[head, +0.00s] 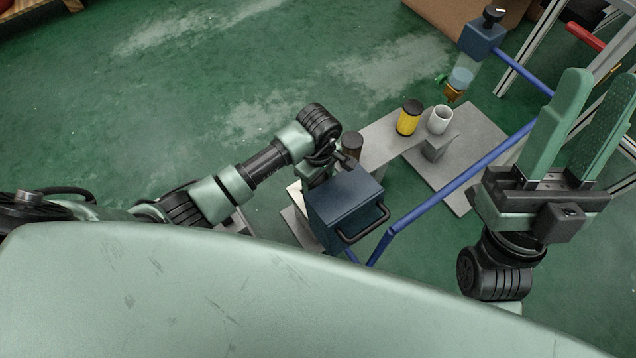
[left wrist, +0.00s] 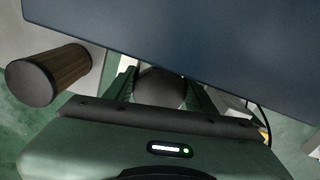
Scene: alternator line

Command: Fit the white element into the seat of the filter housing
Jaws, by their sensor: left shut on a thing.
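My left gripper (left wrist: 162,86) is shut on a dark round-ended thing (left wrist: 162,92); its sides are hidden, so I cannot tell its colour. In the head view the left hand is beside a dark blue box with a black handle (head: 343,208), and its fingers are mostly hidden. A white hollow cylinder (head: 440,119) stands on the grey bench; I cannot tell whether it is the white element. A device with a blue head (head: 481,40) and clear bowl, possibly the filter housing, is at the bench's far end. My right gripper (head: 602,88) is open and empty.
A yellow black-capped cylinder (head: 408,119) stands beside the white one. A brown cylinder (head: 352,147) stands close to the left hand and shows in the left wrist view (left wrist: 52,77). A blue rail (head: 440,200) crosses in front of the bench (head: 385,143). Green floor is clear behind.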

